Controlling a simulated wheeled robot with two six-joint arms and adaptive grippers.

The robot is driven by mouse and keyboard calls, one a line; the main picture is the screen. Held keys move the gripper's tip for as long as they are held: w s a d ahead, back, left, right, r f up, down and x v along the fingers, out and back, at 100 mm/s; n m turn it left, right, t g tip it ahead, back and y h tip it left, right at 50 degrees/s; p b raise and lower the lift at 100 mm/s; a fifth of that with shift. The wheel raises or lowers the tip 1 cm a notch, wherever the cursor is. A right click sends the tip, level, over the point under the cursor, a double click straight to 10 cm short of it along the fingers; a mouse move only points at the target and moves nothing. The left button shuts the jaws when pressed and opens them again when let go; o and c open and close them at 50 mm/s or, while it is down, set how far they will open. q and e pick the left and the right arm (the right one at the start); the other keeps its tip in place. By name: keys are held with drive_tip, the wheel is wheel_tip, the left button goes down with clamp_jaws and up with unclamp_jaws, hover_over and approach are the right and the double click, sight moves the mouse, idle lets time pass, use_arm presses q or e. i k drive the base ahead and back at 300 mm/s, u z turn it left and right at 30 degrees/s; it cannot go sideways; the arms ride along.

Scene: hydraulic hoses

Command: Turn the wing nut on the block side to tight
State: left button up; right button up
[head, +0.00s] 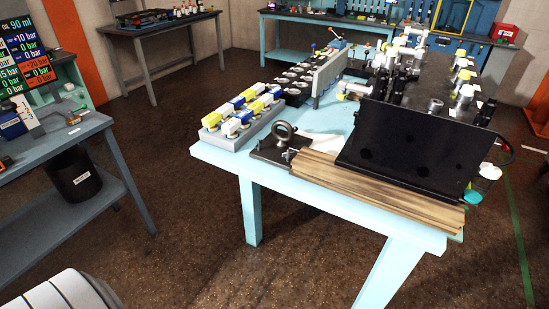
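A large black block (408,138) stands on the light blue table (215,160), its flat dark front face tilted towards me. Several white, grey and yellow-capped fittings line its top and sides, such as a white fitting with a yellow cap (463,76) and a grey round fitting (435,105). A white fitting (352,90) sticks out at its left. I cannot make out which part is the wing nut; it is too small or hidden at this distance. Neither of my grippers is in view.
Wooden boards (378,190) lie before the block. A dark plate with a ring (283,133) and a grey tray of yellow, white and blue parts (218,140) sit left. A grey bench (70,138) stands at far left. The brown floor (180,235) in front is open.

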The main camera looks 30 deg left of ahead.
sight(286, 154)
drive_tip(key=z, duration=0.15)
drive_tip(key=i, duration=0.7)
drive_tip(key=u, duration=0.75)
drive_tip(key=i, duration=0.55)
drive_tip(key=u, duration=0.6)
